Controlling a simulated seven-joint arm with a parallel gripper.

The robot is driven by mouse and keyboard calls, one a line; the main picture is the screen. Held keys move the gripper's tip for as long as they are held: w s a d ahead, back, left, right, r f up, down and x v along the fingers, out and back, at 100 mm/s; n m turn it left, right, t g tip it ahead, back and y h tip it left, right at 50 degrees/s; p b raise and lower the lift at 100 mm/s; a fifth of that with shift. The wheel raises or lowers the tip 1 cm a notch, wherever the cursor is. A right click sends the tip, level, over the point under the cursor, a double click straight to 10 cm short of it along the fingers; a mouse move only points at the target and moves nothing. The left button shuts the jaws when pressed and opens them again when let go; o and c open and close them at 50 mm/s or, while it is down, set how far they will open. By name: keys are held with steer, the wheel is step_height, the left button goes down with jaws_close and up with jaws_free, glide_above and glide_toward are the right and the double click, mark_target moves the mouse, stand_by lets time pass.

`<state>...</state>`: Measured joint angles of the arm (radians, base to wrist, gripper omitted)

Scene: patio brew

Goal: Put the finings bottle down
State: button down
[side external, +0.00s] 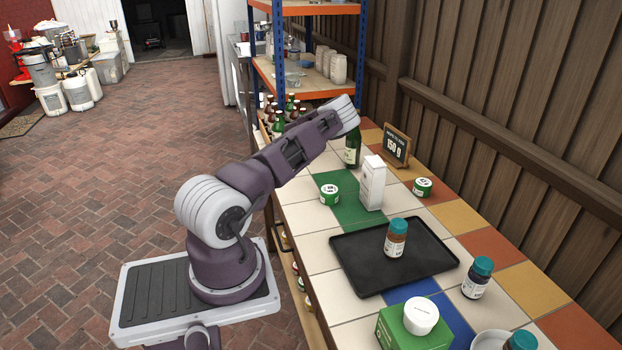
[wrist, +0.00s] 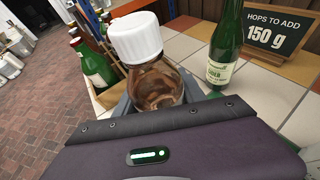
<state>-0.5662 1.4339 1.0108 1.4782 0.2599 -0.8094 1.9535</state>
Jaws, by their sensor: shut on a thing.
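A bottle with a ribbed white cap and a brownish see-through body (wrist: 155,85) stands between the fingers of my gripper (wrist: 157,104) in the wrist view. My gripper is shut on it. Its label is not in view, so I take it as the finings bottle. Its lower part is hidden by my gripper, so I cannot tell whether it touches anything. In the side view my wrist end is at the far end of the tiled table (side external: 315,243), near the green bottle (side external: 353,150); my fingers and the held bottle are hidden there.
A black tray (side external: 357,272) holds a teal-capped brown bottle (side external: 396,238). A white carton (side external: 372,183), green tins (side external: 329,194) and a chalkboard sign (wrist: 268,27) stand nearby. Green bottles in a crate (wrist: 92,65) are left of the held bottle. Cream tiles left of the tray are clear.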

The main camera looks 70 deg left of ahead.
step_height(320, 180, down, 10)
steer(key=shift+a+r, duration=0.1)
steer(key=shift+r, duration=0.15)
steer(key=c, duration=0.7)
jaws_free()
steer(key=shift+f, duration=0.1)
